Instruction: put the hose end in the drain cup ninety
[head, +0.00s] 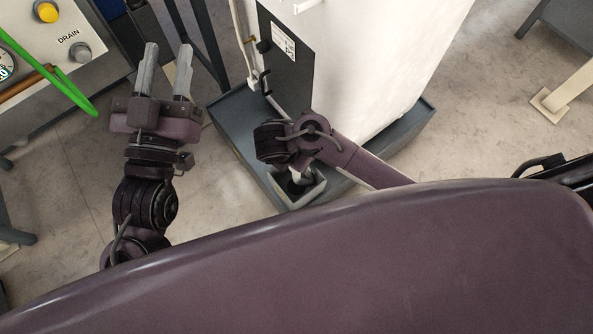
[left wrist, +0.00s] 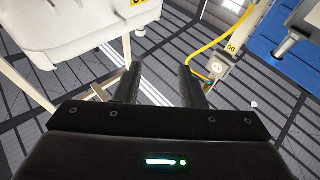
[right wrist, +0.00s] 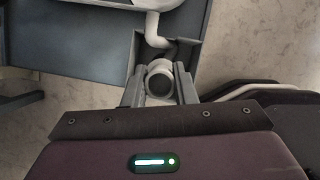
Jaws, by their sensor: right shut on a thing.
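My right gripper (right wrist: 159,96) is shut on a pale round tube end (right wrist: 160,70), whose dark opening faces the right wrist camera; it looks like the hose end. A square grey cup (head: 312,190), likely the drain cup, stands at the near corner of the dark tray. My right wrist is over this cup in the head view and hides part of it. In the right wrist view a white bent pipe (right wrist: 152,28) reaches into the cup beyond the tube end; I cannot tell whether they join. My left gripper (head: 168,72) is open and empty, left of the tray.
A large white unit with a dark side panel (head: 284,60) stands on the dark tray (head: 237,140). Bare floor lies right of the tray.

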